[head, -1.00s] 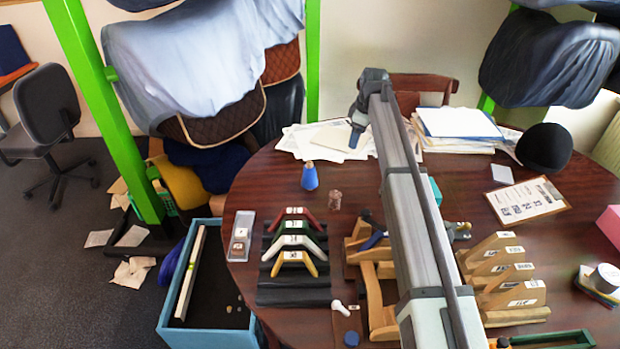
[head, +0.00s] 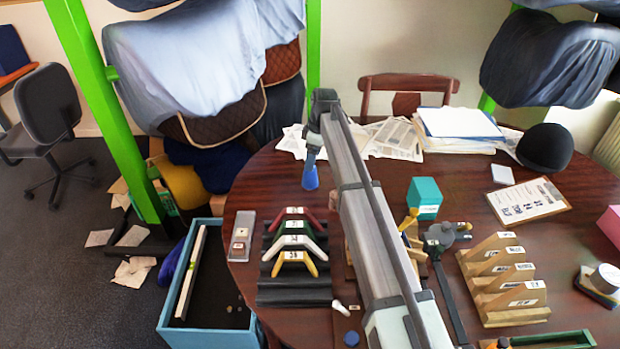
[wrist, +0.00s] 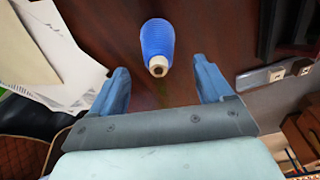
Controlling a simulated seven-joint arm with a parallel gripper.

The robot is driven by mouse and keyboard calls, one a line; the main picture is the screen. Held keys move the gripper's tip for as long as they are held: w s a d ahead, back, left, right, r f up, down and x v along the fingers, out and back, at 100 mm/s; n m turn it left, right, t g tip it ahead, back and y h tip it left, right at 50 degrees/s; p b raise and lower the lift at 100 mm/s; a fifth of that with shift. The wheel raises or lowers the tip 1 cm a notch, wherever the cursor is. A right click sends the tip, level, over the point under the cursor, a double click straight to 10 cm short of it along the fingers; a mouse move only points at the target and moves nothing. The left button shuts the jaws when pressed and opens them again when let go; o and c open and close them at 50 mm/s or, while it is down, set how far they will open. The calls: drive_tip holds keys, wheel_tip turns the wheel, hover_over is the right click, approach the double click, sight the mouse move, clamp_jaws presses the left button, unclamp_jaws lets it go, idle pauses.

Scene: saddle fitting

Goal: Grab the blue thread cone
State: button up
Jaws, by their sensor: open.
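The blue thread cone (head: 310,178) stands upright on the dark wooden table (head: 262,178), near its far left edge. Its upper part is hidden behind my gripper (head: 314,150) in the head view. In the wrist view the blue thread cone (wrist: 157,42) shows its pale tip toward me, centred between the two blue fingers and a little beyond them. My gripper (wrist: 163,88) is open and empty, with a finger on either side of the cone's line. I cannot tell the exact height gap between fingers and cone.
Papers (head: 395,138) lie behind and right of the cone. Coloured saddle gauges (head: 293,240) on a dark rack stand in front of it. A teal box (head: 424,198) and wooden stands (head: 503,270) are to the right. The table just left of the cone is clear.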

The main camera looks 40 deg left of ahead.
sight(310, 174)
drive_tip(key=shift+s+a+f, duration=0.1)
drive_tip(key=shift+a+f, duration=0.1)
drive_tip(key=shift+f, duration=0.85)
drive_tip(key=shift+s+a+f, duration=0.1)
drive_tip(key=shift+a+f, duration=0.15)
drive_tip(key=shift+f, duration=0.85)
drive_tip(key=shift+s+a+f, duration=0.1)
drive_tip(key=shift+a+f, duration=0.1)
drive_tip(key=shift+f, duration=0.85)
drive_tip(key=c, duration=1.2)
